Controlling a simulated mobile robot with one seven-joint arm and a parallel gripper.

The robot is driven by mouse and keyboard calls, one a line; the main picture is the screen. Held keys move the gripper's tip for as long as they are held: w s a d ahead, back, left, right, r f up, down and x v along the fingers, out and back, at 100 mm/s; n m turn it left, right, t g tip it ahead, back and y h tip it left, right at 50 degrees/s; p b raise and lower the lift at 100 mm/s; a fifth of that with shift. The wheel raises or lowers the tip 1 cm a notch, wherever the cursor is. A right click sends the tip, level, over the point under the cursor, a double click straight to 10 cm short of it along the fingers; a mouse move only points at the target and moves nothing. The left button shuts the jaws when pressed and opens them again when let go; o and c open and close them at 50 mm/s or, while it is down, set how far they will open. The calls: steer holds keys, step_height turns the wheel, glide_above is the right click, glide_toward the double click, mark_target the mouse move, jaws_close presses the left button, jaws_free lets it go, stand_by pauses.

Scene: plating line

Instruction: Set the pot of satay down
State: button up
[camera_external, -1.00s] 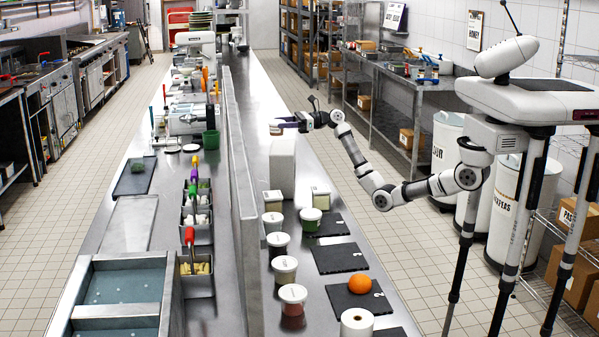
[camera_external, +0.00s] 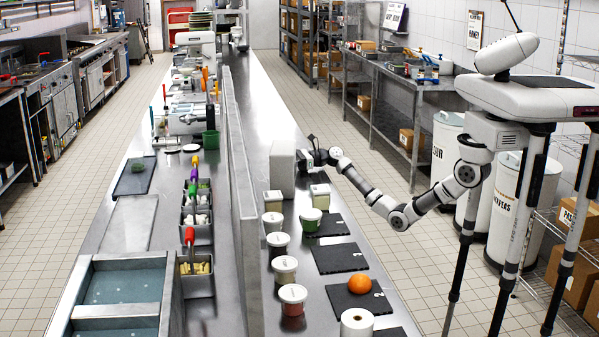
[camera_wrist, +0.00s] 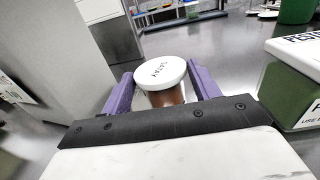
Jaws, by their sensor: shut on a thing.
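The pot of satay (camera_wrist: 160,72) has a round white lid marked "SATAY" and a brown body. In the wrist view it sits between the two purple fingers of my gripper (camera_wrist: 163,88), which is shut on it. In the external view my gripper (camera_external: 304,162) is low at the right side of a white block on the counter (camera_external: 262,102). The pot cannot be made out there. I cannot tell whether its base touches the counter.
The white block (camera_external: 282,168) stands close to my gripper. A green tub with a white lid marked "PESTO" (camera_wrist: 290,95) is close on the right in the wrist view. Several lidded pots, dark slates (camera_external: 340,258) and an orange (camera_external: 360,284) are nearer the camera.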

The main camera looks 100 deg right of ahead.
steer(key=o, duration=1.1)
steer(key=s, duration=0.4)
steer(key=s+b, duration=0.1)
steer(key=s, duration=0.3)
steer(key=s+d, duration=0.1)
steer(key=s, duration=0.3)
steer(key=shift+b, duration=0.3)
